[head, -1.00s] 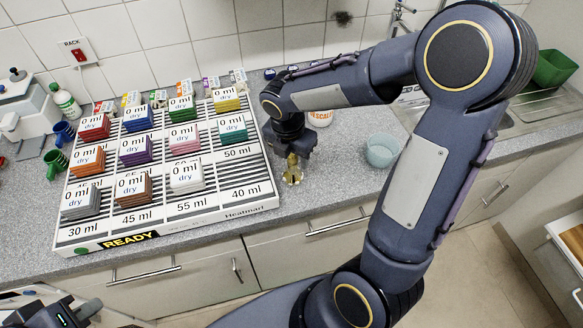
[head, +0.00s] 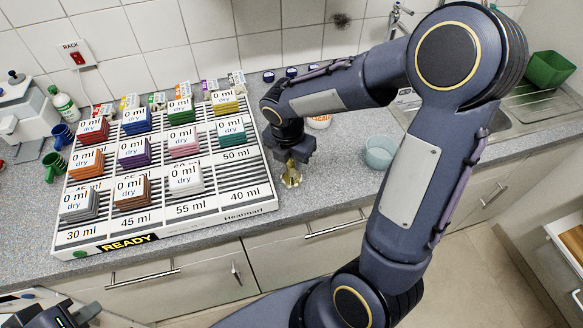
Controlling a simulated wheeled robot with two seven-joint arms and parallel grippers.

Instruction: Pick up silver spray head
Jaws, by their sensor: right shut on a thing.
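My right gripper (head: 291,160) points down over the counter just right of the rack. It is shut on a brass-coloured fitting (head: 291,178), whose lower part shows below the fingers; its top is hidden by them. The fitting looks gold rather than silver, and I cannot make out a separate silver spray head. Whether it touches the counter is hard to tell. My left gripper (head: 65,314) is at the bottom left corner, partly cut off, away from the fitting; its jaws are not clear.
A large white rack (head: 160,232) with coloured blocks marked "0 ml dry" fills the left of the counter. A glass bowl (head: 379,153) stands to the right. A green mug (head: 53,166) and a blue mug (head: 61,135) stand left. A green bin (head: 551,70) is at far right.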

